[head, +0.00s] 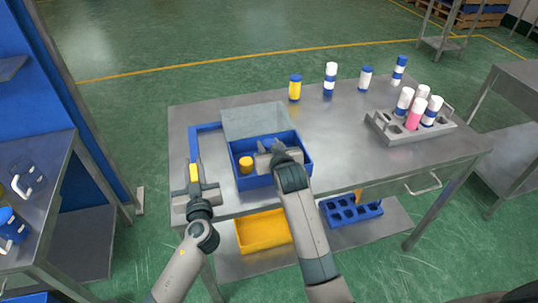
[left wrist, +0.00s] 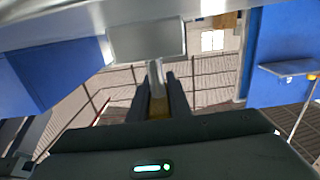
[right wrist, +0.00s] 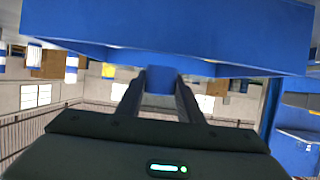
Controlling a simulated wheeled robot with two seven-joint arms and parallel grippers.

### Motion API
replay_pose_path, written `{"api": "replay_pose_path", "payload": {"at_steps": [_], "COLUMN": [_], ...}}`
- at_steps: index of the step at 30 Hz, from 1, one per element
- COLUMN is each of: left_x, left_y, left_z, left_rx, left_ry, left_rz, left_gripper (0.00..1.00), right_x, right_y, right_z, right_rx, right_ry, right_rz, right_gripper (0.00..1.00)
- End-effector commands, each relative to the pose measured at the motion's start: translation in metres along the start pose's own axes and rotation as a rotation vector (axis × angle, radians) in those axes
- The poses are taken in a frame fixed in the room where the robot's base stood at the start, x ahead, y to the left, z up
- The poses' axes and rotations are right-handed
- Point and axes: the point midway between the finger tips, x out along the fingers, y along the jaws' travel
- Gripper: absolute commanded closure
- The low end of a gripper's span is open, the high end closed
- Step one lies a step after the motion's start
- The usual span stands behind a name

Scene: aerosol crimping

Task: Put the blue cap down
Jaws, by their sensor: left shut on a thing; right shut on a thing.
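My right gripper (head: 270,158) is over the open blue bin (head: 241,181) on the table, its fingers pointing to the bin's inside. In the right wrist view a blue cap (right wrist: 160,80) is between its closed fingertips, close to the bin's blue wall. In the head view my gripper hides the cap. My left gripper (head: 194,184) is at the table's left front edge, shut on a yellow piece (head: 194,172). The yellow piece also shows in the left wrist view (left wrist: 159,106), with a grey stem beyond it. A yellow cap (head: 246,164) lies in the bin's left part.
A translucent panel (head: 255,121) stands behind the bin, beside a blue frame (head: 205,127). Several cans, one yellow (head: 295,88), stand along the back. A grey rack (head: 402,136) holds more cans at right. A yellow tray (head: 262,232) and blue crate (head: 350,211) are below.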

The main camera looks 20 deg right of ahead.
Motion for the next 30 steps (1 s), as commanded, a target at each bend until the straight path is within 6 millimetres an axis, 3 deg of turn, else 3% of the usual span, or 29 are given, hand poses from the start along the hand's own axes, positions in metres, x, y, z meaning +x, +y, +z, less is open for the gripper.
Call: {"api": "replay_pose_path", "payload": {"at_steps": [1, 11, 22, 30], "left_x": [-0.002, -0.002, -0.002, -0.002], "left_y": [-0.001, -0.001, -0.001, -0.001], "left_z": [0.008, 0.008, 0.008, 0.008], "left_rx": [0.003, 0.003, 0.003, 0.003], "left_ry": [-0.012, -0.012, -0.012, -0.012], "left_rz": [-0.001, -0.001, -0.001, -0.001], "left_gripper": [1.00, 1.00, 1.00, 1.00], "right_x": [0.001, 0.002, 0.015, 0.015], "right_y": [0.000, 0.000, 0.000, 0.000], "right_z": [0.002, 0.004, 0.037, 0.037], "right_rx": [0.000, 0.000, 0.000, 0.000], "right_ry": [0.000, -0.001, -0.001, 0.000], "right_rz": [0.000, 0.000, 0.000, 0.000], "right_gripper": [0.87, 0.87, 0.87, 0.87]}}
